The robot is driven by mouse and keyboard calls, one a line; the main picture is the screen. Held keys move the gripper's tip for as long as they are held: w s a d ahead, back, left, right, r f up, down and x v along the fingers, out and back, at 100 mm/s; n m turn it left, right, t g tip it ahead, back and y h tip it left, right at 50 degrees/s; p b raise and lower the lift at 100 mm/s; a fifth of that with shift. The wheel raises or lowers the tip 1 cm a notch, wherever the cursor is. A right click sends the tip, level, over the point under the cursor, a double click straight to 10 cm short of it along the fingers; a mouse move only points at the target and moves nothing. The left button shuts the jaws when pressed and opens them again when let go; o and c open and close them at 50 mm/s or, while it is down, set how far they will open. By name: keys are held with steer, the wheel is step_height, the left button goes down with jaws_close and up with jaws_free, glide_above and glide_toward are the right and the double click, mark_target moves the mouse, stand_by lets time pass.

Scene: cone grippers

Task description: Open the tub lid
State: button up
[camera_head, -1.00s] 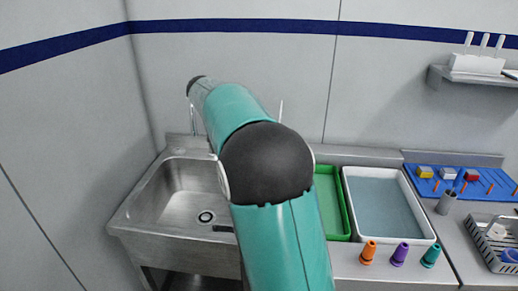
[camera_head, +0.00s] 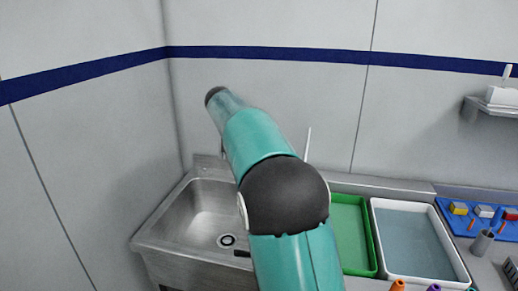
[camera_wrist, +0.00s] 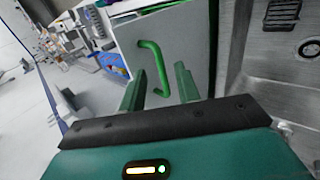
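A grey panel (camera_wrist: 185,35) with a green bar handle (camera_wrist: 152,60) shows in the wrist view; I cannot tell for sure whether it is the tub lid. My gripper (camera_wrist: 158,78) is open, with its two green fingers apart and pointing toward the panel. The handle lies between and beyond the fingertips, and nothing is visibly held. In the head view, a white-rimmed tub (camera_head: 381,240) with a blue-grey inside stands right of a green tray (camera_head: 350,238). My arm hides my gripper and part of the counter there.
A steel sink (camera_head: 205,215) stands left of the trays; it also shows in the wrist view (camera_wrist: 262,75). A blue board (camera_head: 455,222) with small blocks lies at the right. Coloured cones (camera_head: 398,286) stand at the front edge. A wall shelf (camera_head: 487,108) hangs at right.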

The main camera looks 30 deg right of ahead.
steer(key=v, duration=0.6)
steer(key=shift+a+r, duration=0.15)
steer(key=shift+r, duration=0.15)
